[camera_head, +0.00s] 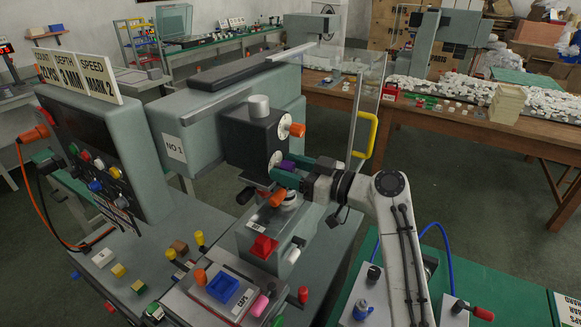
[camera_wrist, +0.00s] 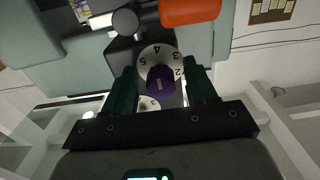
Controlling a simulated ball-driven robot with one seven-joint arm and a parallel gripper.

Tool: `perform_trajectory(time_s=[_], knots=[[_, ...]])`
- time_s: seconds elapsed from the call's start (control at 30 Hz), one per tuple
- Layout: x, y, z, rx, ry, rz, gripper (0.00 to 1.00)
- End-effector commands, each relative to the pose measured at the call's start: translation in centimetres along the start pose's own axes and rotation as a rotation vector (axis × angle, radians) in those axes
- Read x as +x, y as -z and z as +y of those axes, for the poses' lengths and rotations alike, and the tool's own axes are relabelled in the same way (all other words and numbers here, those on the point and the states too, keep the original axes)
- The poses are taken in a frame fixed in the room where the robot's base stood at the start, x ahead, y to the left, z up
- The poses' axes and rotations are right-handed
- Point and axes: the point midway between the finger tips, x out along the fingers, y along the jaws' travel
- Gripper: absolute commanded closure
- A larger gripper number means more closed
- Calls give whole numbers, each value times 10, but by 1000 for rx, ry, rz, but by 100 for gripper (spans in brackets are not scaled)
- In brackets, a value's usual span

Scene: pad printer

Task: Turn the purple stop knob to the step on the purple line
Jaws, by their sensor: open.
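The purple stop knob (camera_head: 288,166) is on the front of the dark head block of the pad printer (camera_head: 252,140). My gripper (camera_head: 284,178) is at the knob. In the wrist view its two dark green fingers (camera_wrist: 161,84) stand apart on either side of the knob; contact cannot be told. I cannot make out a purple line.
An orange knob (camera_head: 297,130) is just above, and another orange knob (camera_head: 277,198) below. A clear guard with a yellow handle (camera_head: 367,135) stands right of the head.

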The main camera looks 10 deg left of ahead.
Motion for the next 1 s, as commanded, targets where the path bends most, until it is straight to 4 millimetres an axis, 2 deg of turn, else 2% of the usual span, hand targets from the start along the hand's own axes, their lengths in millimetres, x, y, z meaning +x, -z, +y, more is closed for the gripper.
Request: perform_trajectory(time_s=[0.13, 0.7, 1.0], knots=[[0, 0, 0, 0, 0, 0, 43], [0, 0, 0, 1, 0, 0, 98], [0, -1, 0, 33, 0, 0, 99]])
